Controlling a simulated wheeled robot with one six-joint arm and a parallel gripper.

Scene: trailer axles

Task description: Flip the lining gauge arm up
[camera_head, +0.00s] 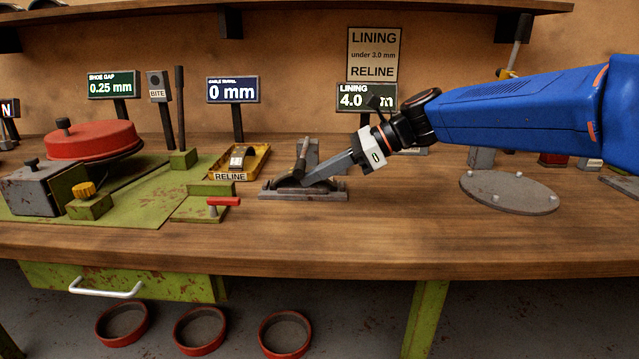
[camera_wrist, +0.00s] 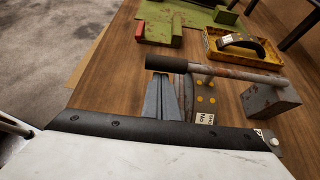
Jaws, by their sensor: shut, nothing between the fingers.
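The lining gauge (camera_head: 325,194) is a worn grey metal fixture on the bench, in the middle of the head view. Its arm (camera_head: 302,157) is a rod with a dark grip. In the wrist view, the arm (camera_wrist: 230,71) runs from a grey block (camera_wrist: 272,103) leftward to a black grip (camera_wrist: 166,63). My gripper (camera_head: 308,181) is shut and empty, reaching in low from the right. In the wrist view, its fingertips (camera_wrist: 160,77) end at the rod near the grip, partly hidden behind it. I cannot tell whether they touch.
A LINING display (camera_head: 366,97) reads 4.0, partly covered by my wrist. A yellow RELINE tray (camera_head: 257,172) and a green plate with a red-handled clamp (camera_head: 205,209) stand left of the gauge. A round grey plate (camera_head: 508,191) lies right. The bench front is clear.

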